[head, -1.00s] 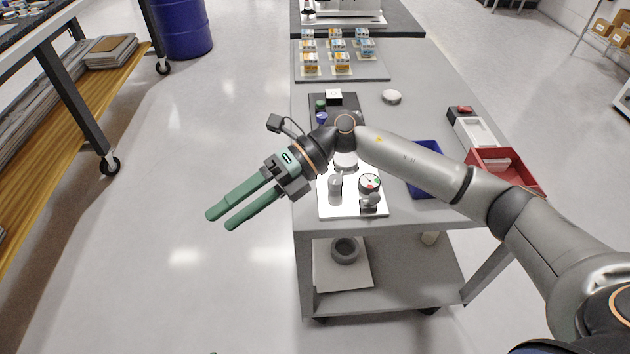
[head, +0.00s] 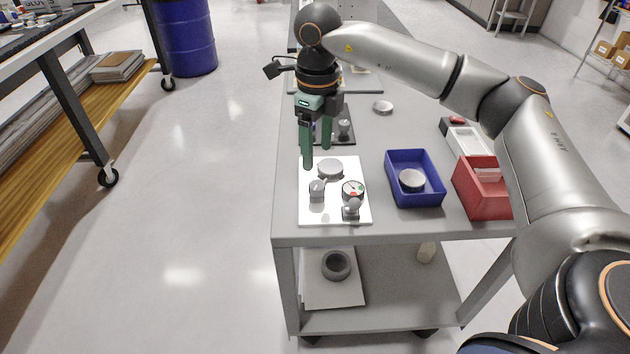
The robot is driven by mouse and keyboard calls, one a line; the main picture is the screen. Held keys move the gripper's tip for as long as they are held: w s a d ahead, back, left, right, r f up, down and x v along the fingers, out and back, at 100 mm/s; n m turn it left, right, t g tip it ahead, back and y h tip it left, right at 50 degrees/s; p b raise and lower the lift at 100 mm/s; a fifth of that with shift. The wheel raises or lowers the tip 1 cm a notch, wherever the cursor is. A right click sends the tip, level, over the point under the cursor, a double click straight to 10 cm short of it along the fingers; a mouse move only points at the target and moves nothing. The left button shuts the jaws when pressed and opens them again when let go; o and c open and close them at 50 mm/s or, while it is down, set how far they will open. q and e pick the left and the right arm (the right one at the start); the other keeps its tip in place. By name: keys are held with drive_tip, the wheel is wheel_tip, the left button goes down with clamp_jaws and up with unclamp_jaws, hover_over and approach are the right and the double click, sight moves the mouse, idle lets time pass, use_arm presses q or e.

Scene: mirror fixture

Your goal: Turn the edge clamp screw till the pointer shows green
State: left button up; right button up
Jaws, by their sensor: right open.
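The mirror fixture is a white plate (head: 335,216) lying near the front left of the grey table. On it are a round grey disc (head: 330,169), a small grey post with a knob (head: 317,190), a round dial gauge (head: 353,189) and another small grey knob (head: 351,208) in front of the dial. Which knob is the edge clamp screw I cannot tell. The dial shows some red; its pointer is too small to read. My right gripper (head: 317,157) is open and empty, its green fingers pointing down above the plate's back left edge. My left gripper is out of view.
A blue bin (head: 428,196) holding a round piece (head: 411,180) stands right of the plate. A red bin (head: 480,190) stands farther right, partly behind my arm. A dark mat (head: 345,140) lies behind the plate, and a pale disc (head: 383,107) lies beyond.

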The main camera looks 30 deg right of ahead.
sight(317, 185)
wheel_tip(317, 185, down, 9)
drive_tip(key=shift+r+b, duration=0.2)
drive_tip(key=shift+b, duration=0.15)
clamp_jaws()
idle(0.5)
